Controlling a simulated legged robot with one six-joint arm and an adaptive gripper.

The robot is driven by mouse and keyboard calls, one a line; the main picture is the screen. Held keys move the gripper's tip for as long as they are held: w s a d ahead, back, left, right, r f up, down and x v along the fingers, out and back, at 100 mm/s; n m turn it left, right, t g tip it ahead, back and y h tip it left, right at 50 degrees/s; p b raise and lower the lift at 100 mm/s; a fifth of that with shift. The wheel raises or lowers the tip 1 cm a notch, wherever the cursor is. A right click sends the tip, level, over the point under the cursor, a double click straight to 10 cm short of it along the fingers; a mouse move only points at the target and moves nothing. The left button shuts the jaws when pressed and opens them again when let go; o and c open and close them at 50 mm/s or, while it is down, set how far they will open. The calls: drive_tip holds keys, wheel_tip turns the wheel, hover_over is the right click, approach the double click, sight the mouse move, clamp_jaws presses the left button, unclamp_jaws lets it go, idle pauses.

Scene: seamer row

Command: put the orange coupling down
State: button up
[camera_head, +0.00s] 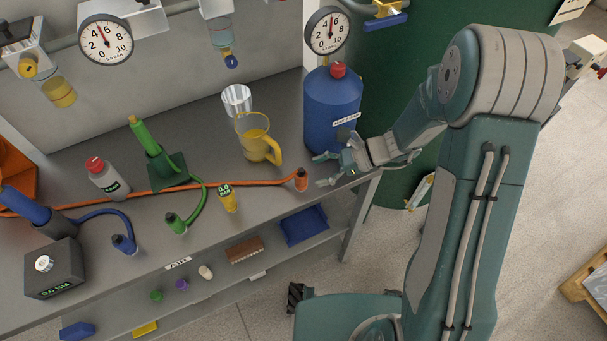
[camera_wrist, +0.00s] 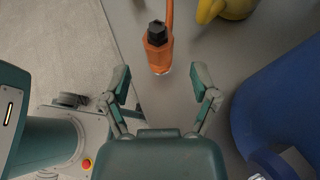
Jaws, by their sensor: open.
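The orange coupling (camera_head: 301,180) stands on the grey bench top near its front right edge, at the end of an orange hose. In the wrist view the orange coupling (camera_wrist: 158,50), with a black top, is just ahead of the fingertips. My gripper (camera_head: 324,170) is open and beside the coupling, to its right in the head view.
A blue cylinder (camera_head: 332,105) stands close behind my gripper. A yellow gauge (camera_head: 228,199), a green coupling (camera_head: 176,223) and a blue coupling (camera_head: 124,244) stand to the left.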

drive_tip(key=v, duration=0.6)
drive_tip(key=shift+r, duration=0.1)
drive_tip(key=s+d+r+n+t+h, duration=0.3)
drive_tip(key=s+r+n+h, duration=0.3)
drive_tip(key=s+r+n, duration=0.2)
drive_tip(key=s+d+r+n+t+h, duration=0.4)
drive_tip(key=s+d+r+n+h, duration=0.2)
drive_tip(key=r, duration=0.5)
drive_tip(key=shift+s+d+n+t+h, duration=0.3)
drive_tip(key=shift+s+n, duration=0.7)
drive_tip(key=shift+n, duration=0.1)
